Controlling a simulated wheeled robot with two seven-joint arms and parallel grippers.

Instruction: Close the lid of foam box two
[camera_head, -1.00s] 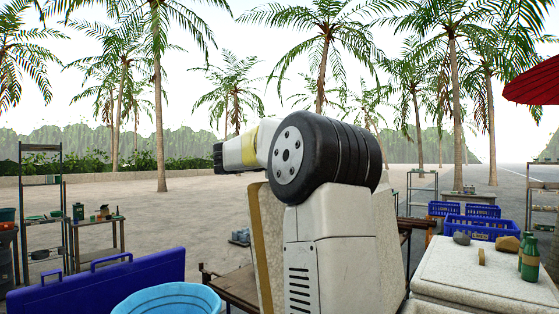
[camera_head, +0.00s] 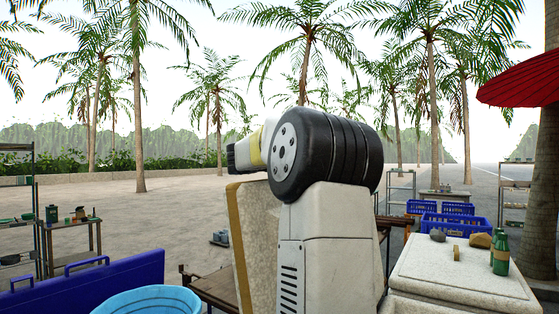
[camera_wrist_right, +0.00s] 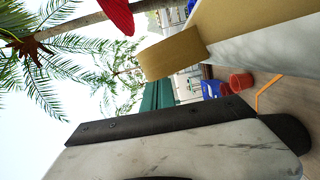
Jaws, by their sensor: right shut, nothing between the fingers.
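A pale speckled slab with a tan edge (camera_head: 242,248), which looks like a raised foam box lid, stands nearly upright behind my right arm; the box under it is hidden. In the right wrist view a tan board edge (camera_wrist_right: 228,12) runs along the top right, with a tan block (camera_wrist_right: 172,53) like a handle beside it. My right gripper (camera_wrist_right: 185,118) shows as a dark bar over a pale body. It is shut and empty; its fingertips are hard to make out, and I cannot tell whether it touches the slab. My left gripper is not in view.
A closed pale box (camera_head: 465,268) at right bears stones and green bottles (camera_head: 500,250). Blue crates (camera_head: 452,223) stand behind it. A blue tub (camera_head: 148,300) and a long blue box (camera_head: 85,283) are at front left. Open sandy ground lies beyond at left.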

